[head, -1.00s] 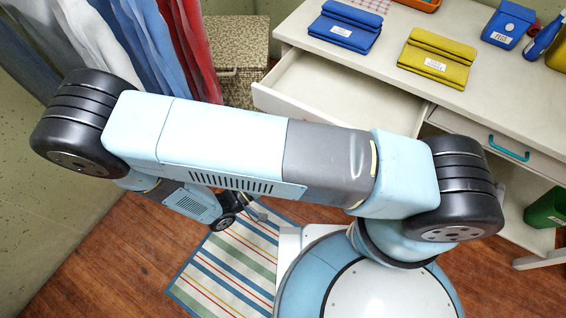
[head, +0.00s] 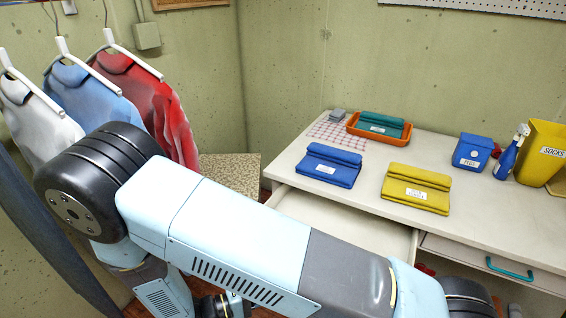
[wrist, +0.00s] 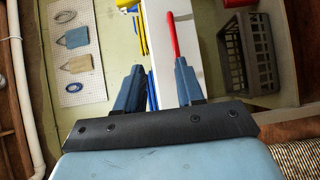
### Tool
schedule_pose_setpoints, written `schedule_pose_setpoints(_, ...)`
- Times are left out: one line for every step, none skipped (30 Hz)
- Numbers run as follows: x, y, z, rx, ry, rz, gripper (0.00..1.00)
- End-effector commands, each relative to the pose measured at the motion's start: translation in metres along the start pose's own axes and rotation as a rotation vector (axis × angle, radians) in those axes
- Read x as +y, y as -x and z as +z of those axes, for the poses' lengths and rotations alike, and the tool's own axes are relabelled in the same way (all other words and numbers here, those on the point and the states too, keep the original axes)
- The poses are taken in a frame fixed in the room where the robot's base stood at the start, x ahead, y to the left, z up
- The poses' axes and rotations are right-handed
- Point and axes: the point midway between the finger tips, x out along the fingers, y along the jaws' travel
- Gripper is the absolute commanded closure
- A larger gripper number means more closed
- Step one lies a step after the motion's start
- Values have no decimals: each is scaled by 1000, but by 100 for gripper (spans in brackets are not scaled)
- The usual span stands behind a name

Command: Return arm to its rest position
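My arm stretches across the lower part of the head view, from the left side to the bottom right. In the wrist view my gripper (wrist: 160,66) shows two blue fingers standing apart. I see nothing held between them.
A white desk (head: 460,225) has an open, empty-looking drawer (head: 345,225). On it are a blue pouch (head: 328,168), a yellow pouch (head: 416,188), an orange tray (head: 354,129) and a spray bottle (head: 508,155). Shirts (head: 150,95) hang left. The wrist view shows a grey crate (wrist: 247,55).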

Motion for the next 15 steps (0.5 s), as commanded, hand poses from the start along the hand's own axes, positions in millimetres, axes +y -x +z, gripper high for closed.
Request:
schedule_pose_setpoints(12, -3, -6, -41, 6, -40, 62)
schedule_pose_setpoints(18, -5, -8, -63, 12, -62, 62)
schedule_pose_setpoints(26, -8, -11, -91, 20, -90, 62)
schedule_pose_setpoints(31, -10, -14, -111, 27, -112, 62)
schedule_pose_setpoints(37, -12, -16, -131, 32, -135, 62)
schedule_pose_setpoints(45, -16, -18, -158, 39, -165, 62)
schedule_pose_setpoints(51, -18, -20, -176, 45, -188, 62)
schedule_pose_setpoints(57, -21, -23, -194, 48, -210, 62)
schedule_pose_setpoints(65, -24, -25, -218, 54, -242, 62)
schedule_pose_setpoints(71, -27, -27, -235, 57, -267, 62)
schedule_pose_setpoints(76, -30, -29, -251, 61, -290, 62)
schedule_pose_setpoints(84, -34, -31, -272, 65, -321, 62)
schedule_pose_setpoints(90, -37, -32, -288, 67, -345, 62)
schedule_pose_setpoints(96, -40, -34, -302, 69, -370, 62)
schedule_pose_setpoints(104, -44, -36, -320, 71, -403, 62)
